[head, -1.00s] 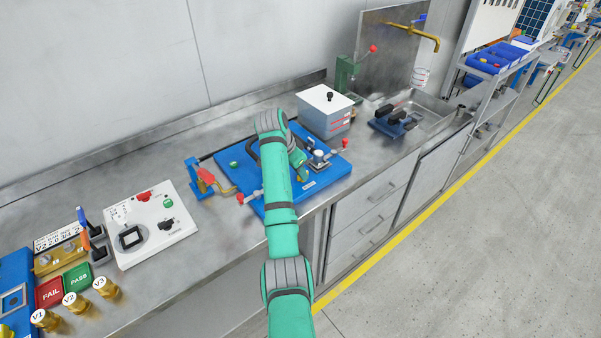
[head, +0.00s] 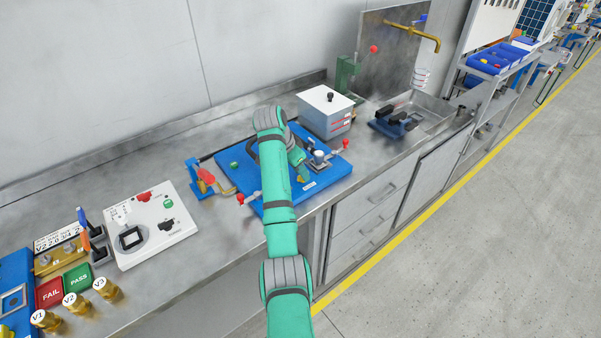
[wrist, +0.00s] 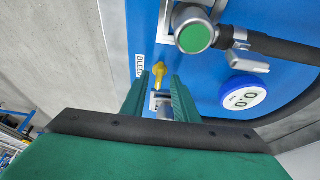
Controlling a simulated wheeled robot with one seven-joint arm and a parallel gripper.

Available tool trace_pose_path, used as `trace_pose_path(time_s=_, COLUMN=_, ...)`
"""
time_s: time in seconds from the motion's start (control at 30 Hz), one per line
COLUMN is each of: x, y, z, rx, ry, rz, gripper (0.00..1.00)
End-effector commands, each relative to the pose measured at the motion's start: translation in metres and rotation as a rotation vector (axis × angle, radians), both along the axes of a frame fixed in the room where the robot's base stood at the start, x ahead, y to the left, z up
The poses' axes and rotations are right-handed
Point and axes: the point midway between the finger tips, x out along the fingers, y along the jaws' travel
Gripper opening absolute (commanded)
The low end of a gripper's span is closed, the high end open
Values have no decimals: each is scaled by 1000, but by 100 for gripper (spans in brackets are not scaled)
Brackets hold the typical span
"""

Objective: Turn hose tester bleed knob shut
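The yellow bleed knob (wrist: 159,72) stands on the blue hose tester board (wrist: 205,78), beside a label reading "BLEED" that is partly covered. My gripper (wrist: 162,78) is open, its two teal fingers apart, with the knob seen between or just beyond the fingertips. I see gaps on both sides of the knob; I cannot tell any contact. In the head view my gripper (head: 301,170) is over the right part of the board (head: 331,177), and my arm hides part of it.
A round gauge reading 0.0 (wrist: 243,98), a green-capped fitting (wrist: 195,38) and a black hose (wrist: 285,48) are close to the right of my fingers. In the head view a grey box (head: 325,117) stands behind the board. A white panel (head: 150,225) lies to the left.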

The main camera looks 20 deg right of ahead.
Motion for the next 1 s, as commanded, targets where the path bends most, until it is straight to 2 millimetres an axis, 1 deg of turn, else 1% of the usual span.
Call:
trace_pose_path(time_s=0.37, x=-8, y=31, z=69, rx=1, ry=-4, rz=4, gripper=27)
trace_pose_path(time_s=0.5, x=-7, y=34, z=79, rx=1, ry=-9, rz=6, gripper=27)
trace_pose_path(time_s=0.63, x=-9, y=36, z=85, rx=0, ry=-7, rz=3, gripper=27)
trace_pose_path(time_s=1.0, x=-12, y=36, z=90, rx=1, ry=0, rz=1, gripper=27)
